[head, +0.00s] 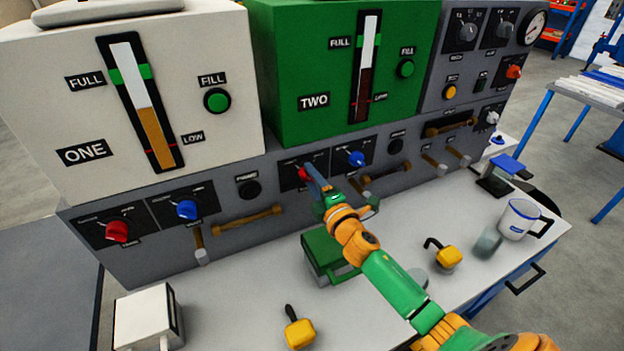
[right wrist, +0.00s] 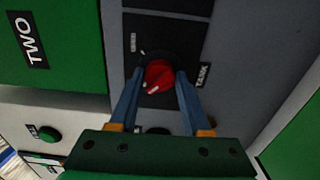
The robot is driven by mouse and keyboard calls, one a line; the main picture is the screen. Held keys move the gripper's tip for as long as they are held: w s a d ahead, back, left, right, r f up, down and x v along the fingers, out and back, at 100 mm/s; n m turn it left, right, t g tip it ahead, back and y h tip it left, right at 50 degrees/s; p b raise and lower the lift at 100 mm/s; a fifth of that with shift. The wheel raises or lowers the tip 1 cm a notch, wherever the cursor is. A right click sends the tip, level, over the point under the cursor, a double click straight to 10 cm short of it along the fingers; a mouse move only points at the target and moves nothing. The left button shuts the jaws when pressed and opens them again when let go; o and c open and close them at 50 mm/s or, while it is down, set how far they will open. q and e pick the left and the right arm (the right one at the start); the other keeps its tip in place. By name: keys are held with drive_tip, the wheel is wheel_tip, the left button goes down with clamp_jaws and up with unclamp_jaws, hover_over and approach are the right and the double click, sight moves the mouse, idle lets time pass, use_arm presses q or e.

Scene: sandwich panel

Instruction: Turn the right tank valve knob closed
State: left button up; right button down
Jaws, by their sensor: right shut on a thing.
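The right tank valve knob (right wrist: 157,75) is red with a pale pointer mark and sits on a black plate labelled TANK below the green tank TWO (head: 340,80). In the head view the knob (head: 303,174) is partly hidden by my right gripper (head: 312,178). In the right wrist view the two blue fingers of my right gripper (right wrist: 156,85) stand on either side of the knob, shut on it. My left gripper is not in view.
A blue knob (head: 356,158) sits just right of the red one. The white tank ONE (head: 60,110) with another red knob (head: 117,231) is at left.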

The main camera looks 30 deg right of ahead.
drive_tip(key=shift+r, duration=0.2)
drive_tip(key=shift+c, duration=2.2)
unclamp_jaws()
drive_tip(key=shift+o, duration=0.4)
drive_tip(key=shift+w+d+f, duration=0.1)
drive_tip(key=shift+f, duration=0.05)
drive_tip(key=s, duration=0.7)
drive_tip(key=shift+a+b, duration=0.2)
drive_tip(key=shift+b, duration=0.1)
drive_tip(key=shift+f, duration=0.1)
